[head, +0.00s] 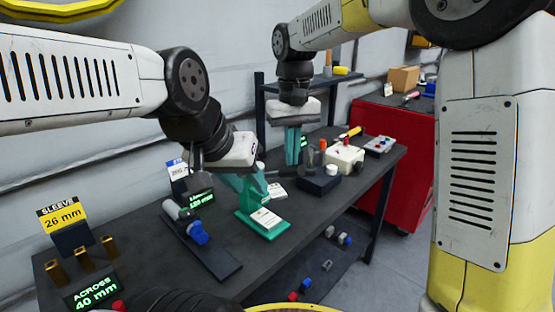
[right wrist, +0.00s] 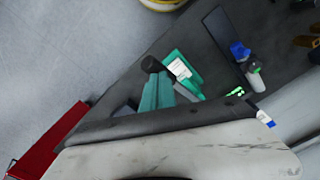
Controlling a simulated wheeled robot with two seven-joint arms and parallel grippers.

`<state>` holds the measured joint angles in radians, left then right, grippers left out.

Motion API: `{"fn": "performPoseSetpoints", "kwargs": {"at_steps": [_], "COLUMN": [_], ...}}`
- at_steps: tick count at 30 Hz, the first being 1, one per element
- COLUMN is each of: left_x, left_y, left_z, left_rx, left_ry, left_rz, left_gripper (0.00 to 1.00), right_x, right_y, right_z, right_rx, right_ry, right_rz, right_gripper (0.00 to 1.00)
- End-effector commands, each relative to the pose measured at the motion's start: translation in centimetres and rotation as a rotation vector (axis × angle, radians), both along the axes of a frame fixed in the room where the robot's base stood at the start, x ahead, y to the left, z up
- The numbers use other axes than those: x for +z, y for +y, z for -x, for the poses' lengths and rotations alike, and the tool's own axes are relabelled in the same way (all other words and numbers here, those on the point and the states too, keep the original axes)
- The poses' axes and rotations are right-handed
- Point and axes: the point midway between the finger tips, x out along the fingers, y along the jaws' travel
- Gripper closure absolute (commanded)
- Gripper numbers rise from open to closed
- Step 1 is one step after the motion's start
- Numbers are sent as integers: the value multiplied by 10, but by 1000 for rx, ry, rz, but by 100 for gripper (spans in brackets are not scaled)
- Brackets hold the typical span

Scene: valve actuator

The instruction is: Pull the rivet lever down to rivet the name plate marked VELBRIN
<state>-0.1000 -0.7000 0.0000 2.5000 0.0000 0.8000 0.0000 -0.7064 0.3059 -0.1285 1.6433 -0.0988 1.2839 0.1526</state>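The green rivet press (head: 262,224) stands on the dark bench with a pale plate (head: 265,217) on its base; the lettering is too small to read. Its dark lever (head: 283,174) points right, and a black end (right wrist: 151,64) shows in the right wrist view. My right gripper (head: 292,163) has its teal fingers side by side, pointing down, with tips at the lever's outer end; contact is unclear. It looks shut, with nothing visible between the fingers. My left gripper (head: 245,182) is over the press's upper part; its fingers merge with the green there, so their opening is hidden.
A dark block (head: 318,180) and a cream box (head: 344,157) with buttons stand right of the press. A blue-ended part (head: 197,233) on a dark plate and brass sleeves (head: 83,258) are to the left. A red cabinet (head: 400,150) stands behind.

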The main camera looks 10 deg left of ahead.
Motion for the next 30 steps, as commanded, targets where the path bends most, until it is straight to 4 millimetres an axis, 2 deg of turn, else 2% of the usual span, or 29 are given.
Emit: {"fn": "performPoseSetpoints", "kwargs": {"at_steps": [12,30], "left_x": [0,0], "left_y": [0,0], "left_z": [0,0], "left_rx": [0,0], "left_ry": [0,0], "left_rz": [0,0], "left_gripper": [64,64], "right_x": [-15,-22], "right_y": [-7,-9], "right_z": [5,6], "right_rx": [0,0], "right_ry": [2,2], "right_rz": [1,1], "right_gripper": [100,100]}}
